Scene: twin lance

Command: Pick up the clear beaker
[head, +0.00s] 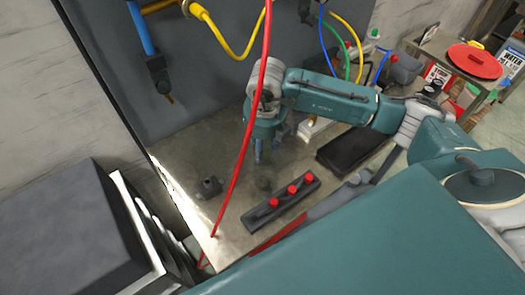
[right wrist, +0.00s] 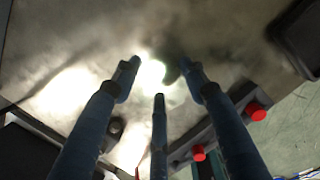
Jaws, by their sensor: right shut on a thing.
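My right gripper (head: 262,160) comes in from the right and points down low over the grey worktop. Its blue fingers, in the right wrist view (right wrist: 160,80), are closed in around something see-through. A bright glint and a dark smudge show between the fingertips, where the clear beaker (right wrist: 153,73) seems to be; its outline is too faint to make out. I cannot tell whether it touches the worktop. My left gripper is not in view.
A dark block with red knobs (head: 281,201) lies in front of the gripper. A black tray (head: 353,148) is to the right. A red hose (head: 244,135) hangs across the worktop, close to the gripper in the picture.

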